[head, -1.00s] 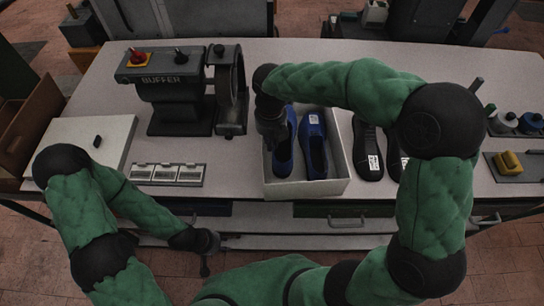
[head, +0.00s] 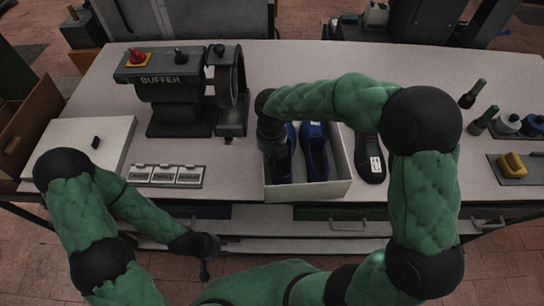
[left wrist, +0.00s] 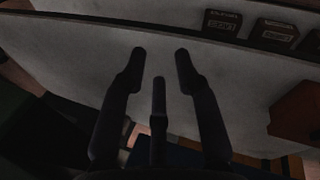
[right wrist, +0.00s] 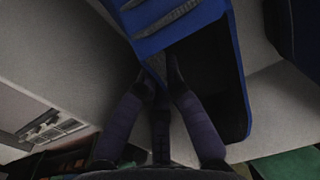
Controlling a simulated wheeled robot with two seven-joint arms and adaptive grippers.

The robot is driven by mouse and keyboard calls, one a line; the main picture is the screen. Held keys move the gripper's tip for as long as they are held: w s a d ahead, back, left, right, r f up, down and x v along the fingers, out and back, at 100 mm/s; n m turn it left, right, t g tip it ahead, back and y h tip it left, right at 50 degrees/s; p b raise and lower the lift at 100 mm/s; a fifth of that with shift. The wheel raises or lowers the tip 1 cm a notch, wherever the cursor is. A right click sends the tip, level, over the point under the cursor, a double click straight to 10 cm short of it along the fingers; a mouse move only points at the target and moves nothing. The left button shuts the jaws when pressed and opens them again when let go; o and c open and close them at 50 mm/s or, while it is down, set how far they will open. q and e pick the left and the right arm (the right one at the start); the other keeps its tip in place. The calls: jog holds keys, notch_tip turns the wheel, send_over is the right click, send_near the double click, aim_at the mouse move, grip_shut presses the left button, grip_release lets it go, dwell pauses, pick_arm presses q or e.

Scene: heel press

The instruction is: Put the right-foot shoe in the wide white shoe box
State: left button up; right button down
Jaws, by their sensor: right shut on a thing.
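The white shoe box (head: 338,187) stands open on the bench. Two blue shoes show within its outline in the head view: the right one (head: 314,160) lies inside, and the left one (head: 281,168) is partly hidden by my right gripper (head: 272,148). My right gripper is shut on the left blue shoe, with its fingers at the edge of the shoe's opening in the right wrist view (right wrist: 160,80). I cannot tell whether that shoe touches the box floor. My left gripper (head: 206,262) is open and empty in front of the bench; its parted fingers show in the left wrist view (left wrist: 160,60).
A black shoe (head: 370,160) lies right of the box, close to its wall. The buffer machine (head: 175,90) stands left of the box, with a row of small labelled plates (head: 165,174) in front. A white lidded box (head: 85,145) is at the left. Brushes (head: 472,95) and a yellow item (head: 512,163) are at the right.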

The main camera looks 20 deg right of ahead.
jog(key=c, duration=1.8)
grip_release()
jog(key=shift+f, duration=0.1)
jog(key=o, duration=0.4)
notch_tip(320, 180, up, 12)
jog(key=p, duration=0.2)
jog(key=shift+a+p, duration=0.1)
jog(key=shift+p, duration=0.2)
